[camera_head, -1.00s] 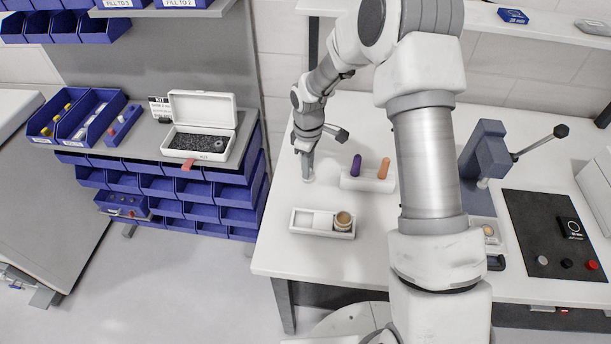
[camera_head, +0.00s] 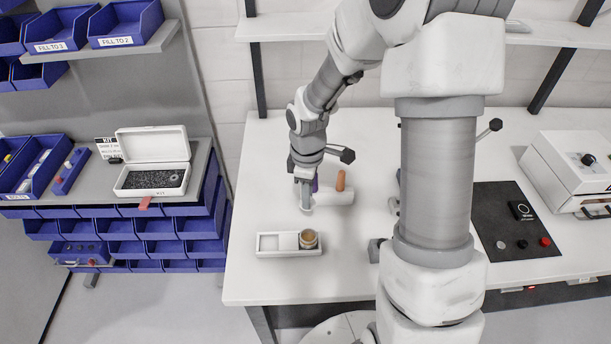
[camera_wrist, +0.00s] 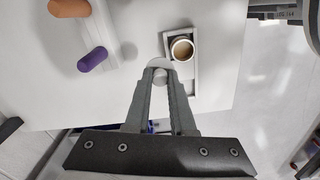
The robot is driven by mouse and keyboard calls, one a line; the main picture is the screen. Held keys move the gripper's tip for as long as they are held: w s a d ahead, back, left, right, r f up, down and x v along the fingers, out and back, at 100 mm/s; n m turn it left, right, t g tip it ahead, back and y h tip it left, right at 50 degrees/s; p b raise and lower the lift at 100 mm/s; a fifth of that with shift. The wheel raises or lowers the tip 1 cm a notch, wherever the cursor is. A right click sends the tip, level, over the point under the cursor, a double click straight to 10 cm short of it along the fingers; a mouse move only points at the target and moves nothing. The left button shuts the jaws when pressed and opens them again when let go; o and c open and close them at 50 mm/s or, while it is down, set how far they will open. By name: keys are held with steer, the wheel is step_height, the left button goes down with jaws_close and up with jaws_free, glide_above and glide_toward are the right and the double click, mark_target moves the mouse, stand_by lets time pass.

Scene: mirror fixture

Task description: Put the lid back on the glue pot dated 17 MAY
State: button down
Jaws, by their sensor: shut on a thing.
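My gripper (camera_head: 306,200) points down, shut on a pale round lid (camera_head: 306,209). In the wrist view the fingertips (camera_wrist: 160,80) close on the lid's grey knob, and the lid's pale disc (camera_wrist: 158,63) shows beyond it. The open glue pot (camera_head: 308,239), with tan contents, stands at the right end of a white tray (camera_head: 268,254). It also shows in the wrist view (camera_wrist: 182,48), just right of and beyond the lid. The lid is apart from the pot. No date on the pot is readable.
A white rack (camera_head: 335,198) with a purple handle (camera_wrist: 92,60) and an orange handle (camera_head: 340,181) stands behind and right of my gripper. A black control panel (camera_head: 515,225) lies at the right. An open white box (camera_head: 153,177) sits on the left bench. The table's left front is clear.

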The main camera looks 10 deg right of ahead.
steer(key=shift+s+a+f+b, duration=0.15)
steer(key=shift+s+f+b, duration=0.6)
steer(key=shift+f, duration=0.25)
steer(key=shift+s+a+f+b, duration=0.1)
steer(key=shift+s+f+b, duration=0.65)
steer(key=shift+f, duration=0.25)
steer(key=shift+s+a+f+b, duration=0.15)
steer(key=shift+s+f+b, duration=0.45)
steer(key=shift+f+b, duration=0.35)
steer(key=shift+f, duration=0.2)
stand_by(0.4)
steer(key=c, duration=0.7)
jaws_free()
steer(key=shift+o, duration=0.2)
steer(key=o, duration=0.5)
steer(key=shift+c, duration=0.2)
